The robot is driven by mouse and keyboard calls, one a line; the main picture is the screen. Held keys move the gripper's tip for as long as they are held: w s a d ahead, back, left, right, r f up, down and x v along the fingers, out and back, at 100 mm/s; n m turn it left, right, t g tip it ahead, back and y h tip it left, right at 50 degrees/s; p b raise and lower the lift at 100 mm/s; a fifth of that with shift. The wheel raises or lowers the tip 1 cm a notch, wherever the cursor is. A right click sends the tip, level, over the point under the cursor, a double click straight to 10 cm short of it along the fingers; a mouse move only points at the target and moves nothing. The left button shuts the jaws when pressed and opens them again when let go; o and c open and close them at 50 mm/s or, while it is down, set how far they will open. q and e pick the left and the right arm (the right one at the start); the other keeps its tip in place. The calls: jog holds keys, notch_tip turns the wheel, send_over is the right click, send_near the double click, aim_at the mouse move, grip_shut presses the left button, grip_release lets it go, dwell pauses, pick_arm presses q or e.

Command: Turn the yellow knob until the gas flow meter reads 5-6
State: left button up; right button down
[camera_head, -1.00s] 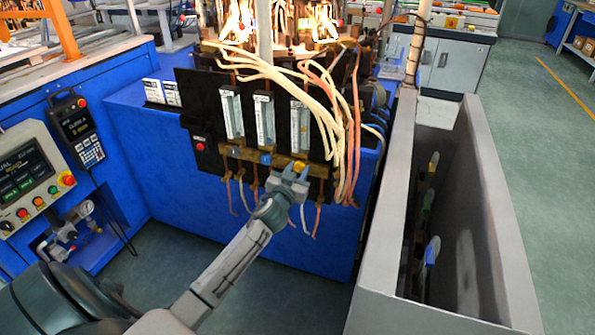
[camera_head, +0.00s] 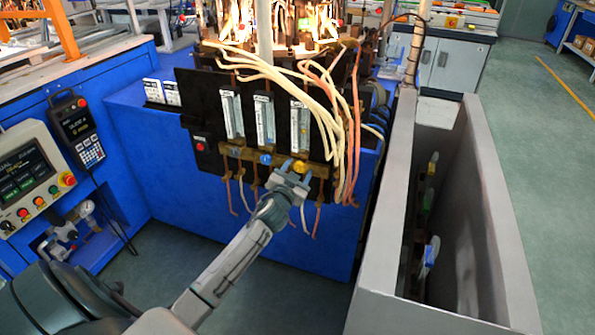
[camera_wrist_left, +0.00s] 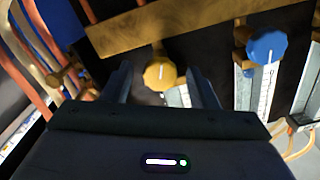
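The yellow knob (camera_head: 300,167) sits on the brass bar below the rightmost of three gas flow meters (camera_head: 300,127). The meter's reading is too small to make out. My left gripper (camera_head: 297,174) is in front of the bar at the yellow knob. In the left wrist view, the yellow knob (camera_wrist_left: 158,74) shows between the two spread fingers of my left gripper (camera_wrist_left: 163,88), with visible gaps on both sides. A white line marks the knob's face. My right gripper is in neither view.
A blue knob (camera_head: 265,159) sits left of the yellow one and also shows in the wrist view (camera_wrist_left: 267,47). Pale and reddish hoses (camera_head: 335,130) hang right of the meters. A grey open-topped bin (camera_head: 385,215) stands at the right.

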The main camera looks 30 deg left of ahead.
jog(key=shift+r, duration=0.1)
pick_arm(q)
jog(key=shift+s+d+f, duration=0.1)
jog(key=shift+s, duration=0.35)
jog(key=b+v, duration=0.1)
jog(key=v, duration=0.9)
jog(key=shift+b, duration=0.3)
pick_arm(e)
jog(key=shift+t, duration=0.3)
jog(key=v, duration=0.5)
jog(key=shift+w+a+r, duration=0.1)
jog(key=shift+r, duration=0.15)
pick_arm(q)
jog(key=shift+w, duration=0.1)
